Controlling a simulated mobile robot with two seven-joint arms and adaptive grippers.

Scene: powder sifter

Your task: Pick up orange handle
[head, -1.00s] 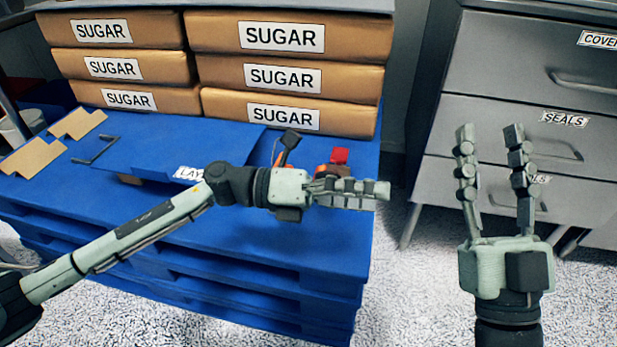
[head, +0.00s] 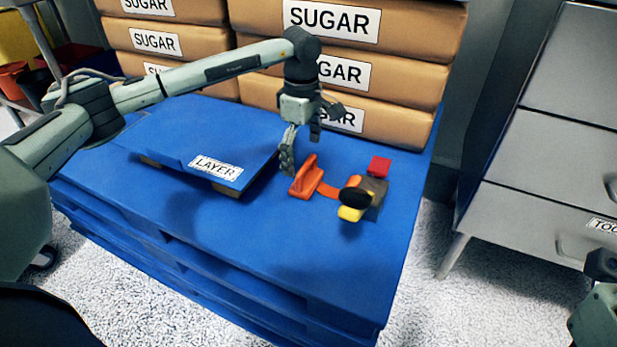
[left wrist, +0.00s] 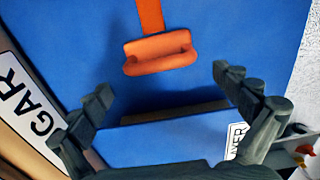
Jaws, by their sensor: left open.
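The orange handle (head: 306,180) lies on the blue pallet top (head: 240,230), with an orange strip running right to a small dark block. In the left wrist view, the orange handle (left wrist: 160,53) is at top centre, beyond and between the spread fingers. My left gripper (head: 301,148) points down just above and behind the handle, open and empty; its fingers also show in the left wrist view (left wrist: 160,88). It does not visibly touch the handle. Part of my right gripper (head: 600,285) shows at the right edge; its fingers are mostly cut off.
A blue sheet labelled LAYER (head: 190,140) lies left of the handle. A dark block (head: 375,195), a black knob (head: 357,195), a yellow piece (head: 351,214) and a red piece (head: 379,165) are at right. Sugar bags (head: 390,90) are stacked behind. Grey drawers (head: 545,170) stand right.

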